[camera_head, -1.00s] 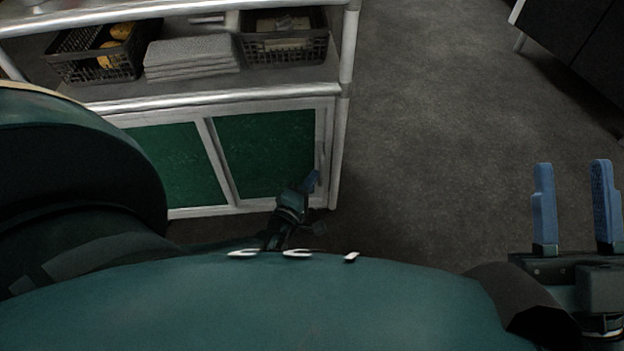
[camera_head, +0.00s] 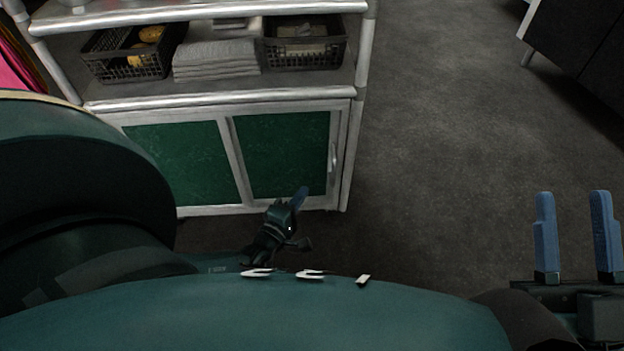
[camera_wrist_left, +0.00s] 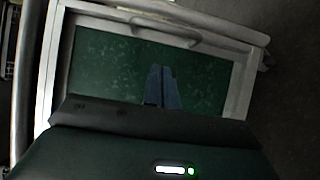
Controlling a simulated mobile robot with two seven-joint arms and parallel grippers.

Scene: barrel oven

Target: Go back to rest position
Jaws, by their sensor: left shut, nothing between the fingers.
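My left gripper (camera_head: 300,197) is low in front of the cabinet's green door panel (camera_head: 284,152) in the head view. In the left wrist view its two blue fingers (camera_wrist_left: 161,88) are together with nothing between them, and the door with its handle (camera_wrist_left: 165,32) is behind them. In the head view the door handle (camera_head: 333,158) is apart from the left gripper. My right gripper (camera_head: 573,235) is at the lower right, with its blue fingers spread and nothing between them.
The cabinet's shelf holds a black basket with yellow items (camera_head: 128,60), folded grey cloths (camera_head: 216,58) and another black basket (camera_head: 305,47). Bare grey floor (camera_head: 440,130) lies right of the cabinet. A dark cabinet (camera_head: 580,50) stands at the upper right.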

